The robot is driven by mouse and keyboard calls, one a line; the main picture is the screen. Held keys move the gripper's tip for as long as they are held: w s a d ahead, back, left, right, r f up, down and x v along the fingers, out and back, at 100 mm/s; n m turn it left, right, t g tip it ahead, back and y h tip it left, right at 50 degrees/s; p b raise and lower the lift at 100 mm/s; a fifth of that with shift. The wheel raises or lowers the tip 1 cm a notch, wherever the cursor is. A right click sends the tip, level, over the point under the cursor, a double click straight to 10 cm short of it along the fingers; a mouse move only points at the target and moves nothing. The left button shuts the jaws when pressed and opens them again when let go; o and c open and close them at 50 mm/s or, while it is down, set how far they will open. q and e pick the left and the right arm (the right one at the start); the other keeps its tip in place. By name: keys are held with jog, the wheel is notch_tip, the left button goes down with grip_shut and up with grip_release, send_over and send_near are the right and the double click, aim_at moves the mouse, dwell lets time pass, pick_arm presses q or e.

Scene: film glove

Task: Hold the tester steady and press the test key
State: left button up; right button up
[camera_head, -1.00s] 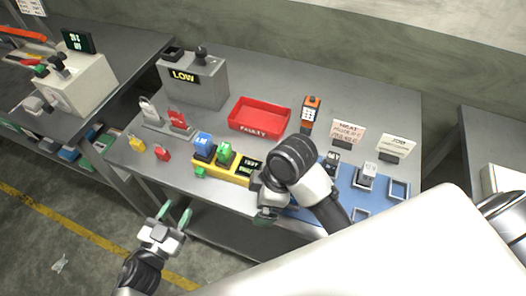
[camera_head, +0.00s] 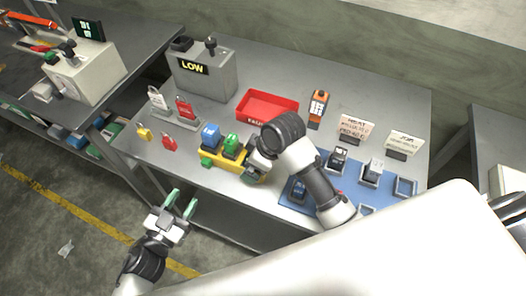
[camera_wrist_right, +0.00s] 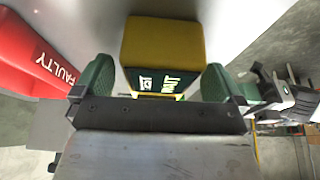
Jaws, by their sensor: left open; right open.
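The yellow tester (camera_head: 218,160) lies near the front edge of the grey bench, with a blue block (camera_head: 210,137) and a green block (camera_head: 231,145) on top. A small green piece (camera_head: 206,161) sits at its front left; I cannot tell if it is the test key. My right gripper (camera_head: 257,168) is open at the tester's right end and hides its display. In the right wrist view, the tester's yellow end (camera_wrist_right: 162,42) and lit display lie between the open green fingers, with no clear grip. My left gripper (camera_head: 181,203) is open and empty, off the bench's front edge.
A red FAULTY tray (camera_head: 268,104) and an orange handheld device (camera_head: 317,108) stand behind the tester. A grey LOW box (camera_head: 205,78) is at back left. Red and yellow padlocks lie left. A blue mat (camera_head: 330,200) with several modules lies right, partly under my right arm.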

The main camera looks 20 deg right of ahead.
jog(key=shift+x, duration=0.85)
jog(key=shift+c, duration=0.2)
jog(key=c, duration=1.2)
pick_arm(q)
grip_shut()
